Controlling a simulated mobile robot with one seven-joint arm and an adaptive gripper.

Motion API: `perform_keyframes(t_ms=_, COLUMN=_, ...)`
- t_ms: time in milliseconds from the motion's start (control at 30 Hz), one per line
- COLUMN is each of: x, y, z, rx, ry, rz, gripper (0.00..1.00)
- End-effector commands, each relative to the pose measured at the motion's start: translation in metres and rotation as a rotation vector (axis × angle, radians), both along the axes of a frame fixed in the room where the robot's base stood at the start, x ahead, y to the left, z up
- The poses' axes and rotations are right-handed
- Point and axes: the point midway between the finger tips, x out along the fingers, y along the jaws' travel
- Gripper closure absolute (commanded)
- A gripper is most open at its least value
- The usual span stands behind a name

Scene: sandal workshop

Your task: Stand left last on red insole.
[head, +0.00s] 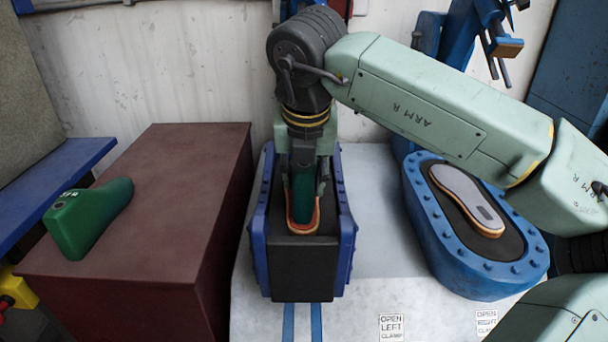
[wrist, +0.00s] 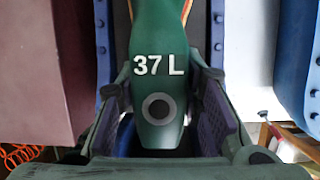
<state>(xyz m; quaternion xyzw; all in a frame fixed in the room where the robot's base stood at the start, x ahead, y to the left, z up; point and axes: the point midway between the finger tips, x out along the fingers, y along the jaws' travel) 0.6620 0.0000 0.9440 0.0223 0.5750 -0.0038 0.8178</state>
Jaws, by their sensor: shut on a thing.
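My gripper (head: 306,182) points down over the left clamp and is shut on a green last (head: 304,206). In the wrist view the last (wrist: 158,65) is marked "37 L" and sits between the two finger pads. The insole (head: 303,228), with a red-orange edge, lies on the dark pad of the clamp, directly under the last. The last looks upright and lined up along the insole. I cannot tell whether its sole touches the insole. My gripper and arm hide the far end of the insole.
A second green last (head: 88,218) lies on a maroon box (head: 150,170) at left. The left clamp's blue jaws (head: 344,225) flank the dark pad. At right, a blue oval clamp (head: 430,238) holds a grey-topped insole (head: 468,198). Labels mark the white bench (head: 385,275).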

Motion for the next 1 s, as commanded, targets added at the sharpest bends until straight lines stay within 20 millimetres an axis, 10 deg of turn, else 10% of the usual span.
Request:
perform_keyframes(t_ms=533, x=0.0004, y=-0.0001, z=-0.0046, rx=0.0, ry=-0.002, rz=-0.001, gripper=0.94)
perform_keyframes(t_ms=567, x=0.0003, y=0.0, z=-0.0039, rx=0.001, ry=-0.002, rz=0.0, gripper=0.65)
perform_keyframes(t_ms=1000, x=0.0001, y=-0.0001, z=-0.0044, rx=0.0, ry=0.0, rz=0.0, gripper=0.43)
